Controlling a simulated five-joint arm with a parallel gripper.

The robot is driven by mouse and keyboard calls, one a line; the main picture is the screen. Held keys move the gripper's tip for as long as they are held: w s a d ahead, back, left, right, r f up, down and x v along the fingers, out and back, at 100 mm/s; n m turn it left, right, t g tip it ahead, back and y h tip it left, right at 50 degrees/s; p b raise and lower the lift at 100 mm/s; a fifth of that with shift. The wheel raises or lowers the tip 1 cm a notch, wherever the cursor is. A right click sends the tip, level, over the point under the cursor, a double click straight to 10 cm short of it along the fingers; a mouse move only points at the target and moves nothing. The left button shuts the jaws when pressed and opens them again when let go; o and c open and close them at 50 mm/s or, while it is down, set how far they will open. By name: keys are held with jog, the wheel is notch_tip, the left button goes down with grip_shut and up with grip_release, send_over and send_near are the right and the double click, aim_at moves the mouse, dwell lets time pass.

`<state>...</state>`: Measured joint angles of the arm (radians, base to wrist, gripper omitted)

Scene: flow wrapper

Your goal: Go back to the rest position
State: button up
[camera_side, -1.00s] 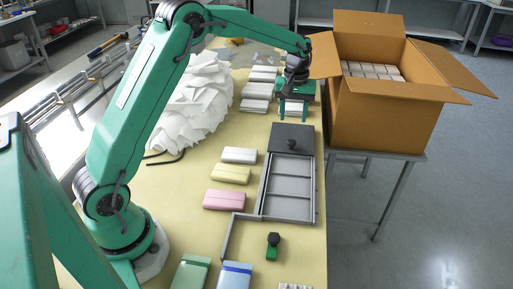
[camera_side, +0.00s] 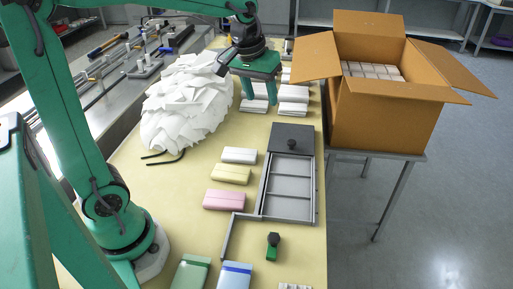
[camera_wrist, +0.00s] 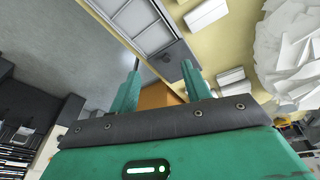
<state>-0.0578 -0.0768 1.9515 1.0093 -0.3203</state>
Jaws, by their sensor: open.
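My gripper (camera_side: 258,96) is raised above the far part of the table in the side view, its two green fingers pointing down and apart. Nothing shows between the fingers. In the wrist view the same two fingers (camera_wrist: 158,90) stand spread and empty. Behind and below my gripper lie white packs (camera_side: 293,92) in stacks, partly hidden by it. The heap of white sheets (camera_side: 187,100) is just left of my gripper, apart from it as far as I can tell.
A grey tray with a sliding lid (camera_side: 291,138) lies at the table's right edge. White, yellow and pink packs (camera_side: 224,200) lie left of it. An open cardboard box (camera_side: 385,118) with white packs stands on a side stand at right. The table's middle left is clear.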

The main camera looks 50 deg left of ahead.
jog(key=s+d+f+m+t, duration=0.1)
jog(key=s+m, duration=0.3)
jog(key=s, duration=1.2)
jog(key=shift+s+d+f+t, duration=0.2)
jog(key=shift+d+t, duration=0.4)
jog(key=shift+t, duration=0.2)
